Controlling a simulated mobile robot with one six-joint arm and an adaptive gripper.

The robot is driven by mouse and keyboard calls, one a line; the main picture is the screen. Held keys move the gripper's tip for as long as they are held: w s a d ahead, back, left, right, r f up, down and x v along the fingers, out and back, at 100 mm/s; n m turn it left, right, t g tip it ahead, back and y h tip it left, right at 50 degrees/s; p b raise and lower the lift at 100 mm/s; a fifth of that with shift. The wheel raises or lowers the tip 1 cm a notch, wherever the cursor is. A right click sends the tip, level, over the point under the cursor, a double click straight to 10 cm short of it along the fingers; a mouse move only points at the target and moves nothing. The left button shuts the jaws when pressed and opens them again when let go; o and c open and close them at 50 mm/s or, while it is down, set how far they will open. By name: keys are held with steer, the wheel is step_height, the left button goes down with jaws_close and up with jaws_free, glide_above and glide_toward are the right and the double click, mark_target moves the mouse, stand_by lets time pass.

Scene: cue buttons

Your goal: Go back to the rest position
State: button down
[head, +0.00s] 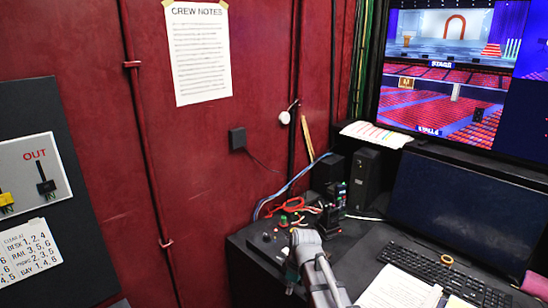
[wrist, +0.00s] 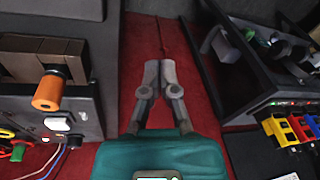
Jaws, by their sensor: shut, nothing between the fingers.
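In the wrist view, my gripper (wrist: 160,68) points away from the camera with its two grey fingers together and empty. Its teal body fills the bottom middle. Red surface shows behind the fingertips, and nothing touches them. In the head view, my grey arm (head: 318,268) rises from the bottom over the desk's left end. The fingers cannot be made out clearly there. A small green button (head: 283,220) is on the desk just behind the arm, beside red cables.
In the wrist view, an orange knob (wrist: 48,92) stands left of the gripper, and yellow and red levers (wrist: 280,132) stand right. In the head view, a keyboard (head: 445,272) and papers (head: 395,290) lie on the desk right of my arm. A lever panel (head: 30,175) is at left.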

steer(key=s+d+m+h, duration=0.2)
steer(key=s+d+m, duration=0.6)
steer(key=d+m, duration=0.4)
steer(key=shift+s+f, duration=0.2)
steer(key=shift+s, duration=0.15)
stand_by(2.1)
